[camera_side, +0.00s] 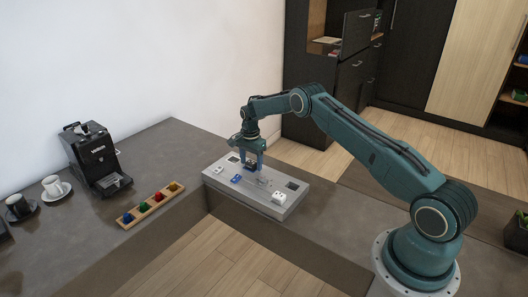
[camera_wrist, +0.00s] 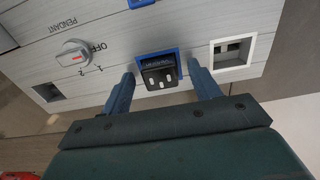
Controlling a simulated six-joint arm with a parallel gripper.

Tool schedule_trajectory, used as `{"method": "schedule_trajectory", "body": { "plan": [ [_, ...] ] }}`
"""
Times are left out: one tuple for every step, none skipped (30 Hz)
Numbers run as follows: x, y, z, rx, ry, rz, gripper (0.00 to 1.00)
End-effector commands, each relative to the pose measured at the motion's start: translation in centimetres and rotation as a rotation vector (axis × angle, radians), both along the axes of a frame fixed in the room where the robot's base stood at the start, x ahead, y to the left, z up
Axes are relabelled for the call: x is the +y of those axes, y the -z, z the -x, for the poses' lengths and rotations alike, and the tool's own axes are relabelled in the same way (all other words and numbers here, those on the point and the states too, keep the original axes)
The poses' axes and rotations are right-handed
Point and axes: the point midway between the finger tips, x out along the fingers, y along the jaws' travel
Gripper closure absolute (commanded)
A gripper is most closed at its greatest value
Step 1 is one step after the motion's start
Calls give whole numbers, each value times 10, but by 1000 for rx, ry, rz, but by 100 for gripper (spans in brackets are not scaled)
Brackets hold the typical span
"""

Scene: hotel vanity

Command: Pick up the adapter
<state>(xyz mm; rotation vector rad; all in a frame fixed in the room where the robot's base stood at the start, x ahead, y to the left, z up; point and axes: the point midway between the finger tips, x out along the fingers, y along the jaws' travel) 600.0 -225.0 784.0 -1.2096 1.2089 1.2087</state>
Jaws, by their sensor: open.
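The adapter (camera_wrist: 158,74) is a small black block with pale slots on its face, in the wrist view. It sits in a blue-framed opening (camera_wrist: 141,54) of the grey panel box. My gripper (camera_wrist: 162,82) is open, with one blue-green finger on each side of the adapter and gaps visible beside it. In the side view my gripper (camera_side: 251,162) points down over the grey panel box (camera_side: 245,203). A small dark shape shows between the fingers there, too small to make out clearly.
The panel carries a rotary switch (camera_wrist: 73,55) marked OFF, 1 and 2, and a white-framed socket (camera_wrist: 233,54). On the counter left of the box are a wooden strip with coloured knobs (camera_side: 150,205), a coffee machine (camera_side: 92,155) and cups (camera_side: 52,185). Bare counter lies between.

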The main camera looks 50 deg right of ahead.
Motion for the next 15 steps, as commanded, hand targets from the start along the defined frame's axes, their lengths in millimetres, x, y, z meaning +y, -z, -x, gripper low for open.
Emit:
{"method": "schedule_trajectory", "body": {
  "plan": [
    [0, 0, 0, 0, 0, 0, 38],
    [0, 0, 0, 0, 0, 0, 38],
    [0, 0, 0, 0, 0, 0, 38],
    [0, 0, 0, 0, 0, 0, 38],
    [0, 0, 0, 0, 0, 0, 38],
    [0, 0, 0, 0, 0, 0, 38],
    [0, 0, 0, 0, 0, 0, 38],
    [0, 0, 0, 0, 0, 0, 40],
    [0, 0, 0, 0, 0, 0, 48],
    [0, 0, 0, 0, 0, 0, 54],
    [0, 0, 0, 0, 0, 0, 60],
    [0, 0, 0, 0, 0, 0, 68],
    [0, 0, 0, 0, 0, 0, 74],
    [0, 0, 0, 0, 0, 0, 79],
    [0, 0, 0, 0, 0, 0, 87]
  ]
}}
